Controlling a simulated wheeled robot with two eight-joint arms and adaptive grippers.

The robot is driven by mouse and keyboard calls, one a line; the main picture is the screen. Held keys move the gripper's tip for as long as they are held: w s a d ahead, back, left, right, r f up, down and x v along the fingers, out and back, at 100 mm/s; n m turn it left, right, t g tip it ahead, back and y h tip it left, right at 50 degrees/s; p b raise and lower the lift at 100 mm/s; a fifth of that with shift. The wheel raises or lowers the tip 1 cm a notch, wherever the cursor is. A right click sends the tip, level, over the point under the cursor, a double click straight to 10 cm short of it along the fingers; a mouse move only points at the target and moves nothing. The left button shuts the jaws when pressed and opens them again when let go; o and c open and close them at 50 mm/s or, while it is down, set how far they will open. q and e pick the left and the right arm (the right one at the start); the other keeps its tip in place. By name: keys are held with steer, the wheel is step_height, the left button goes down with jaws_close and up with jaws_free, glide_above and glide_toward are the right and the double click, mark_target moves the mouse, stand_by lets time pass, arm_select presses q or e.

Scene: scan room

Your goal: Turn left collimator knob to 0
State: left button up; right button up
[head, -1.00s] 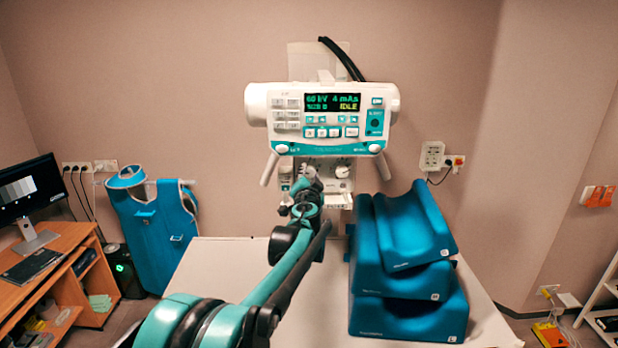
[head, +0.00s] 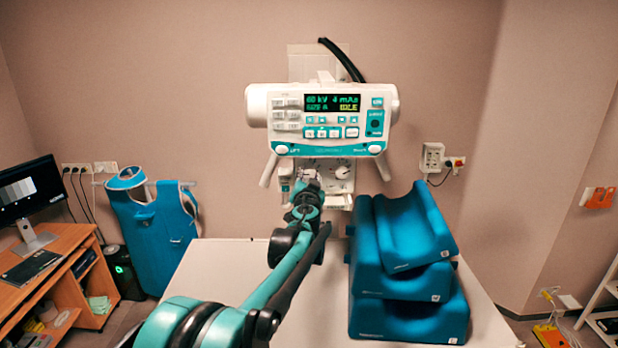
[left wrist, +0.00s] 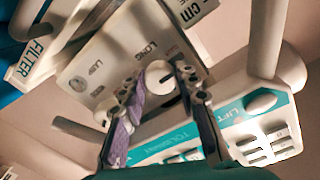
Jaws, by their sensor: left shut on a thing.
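The white collimator panel hangs under the X-ray tube head (head: 322,117). In the head view the left collimator knob (head: 308,173) is partly hidden by my left gripper (head: 310,183). In the left wrist view the round white knob (left wrist: 158,74) sits beside the word LONG, with a dark mark on its face. My left gripper (left wrist: 165,88) is shut on this knob, one finger on each side. The scale numbers around it cannot be read. The right collimator knob (head: 342,172) stands clear to the right. My right gripper is not in view.
Blue positioning cushions (head: 410,308) are stacked on the table (head: 205,268), right of my left arm. Two handles flank the collimator, the left one (head: 268,170) close to my gripper. A blue apron (head: 155,230) hangs at the left wall.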

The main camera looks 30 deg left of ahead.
arm_select(q)
steer(key=o, duration=1.2)
steer(key=shift+c, duration=0.2)
steer(key=v, duration=1.2)
steer(key=shift+s, duration=0.1)
steer(key=s+d+f+g+h+b, duration=0.3)
steer(key=s+d+f+b, duration=0.3)
steer(key=f, duration=0.9)
steer(key=s+d+f+g+h+b, duration=0.3)
steer(key=s+d+f+b, duration=0.4)
steer(key=s+f, duration=0.5)
steer(key=s+d+f+g+h+b, duration=0.2)
steer(key=s+d+f+b, duration=0.5)
steer(key=f, duration=1)
steer(key=s+d, duration=0.1)
steer(key=s, duration=0.1)
steer(key=shift+s+d+f+m+g+h, duration=0.3)
steer(key=shift+d+g+h, duration=0.05)
steer(key=shift+g+h, duration=0.05)
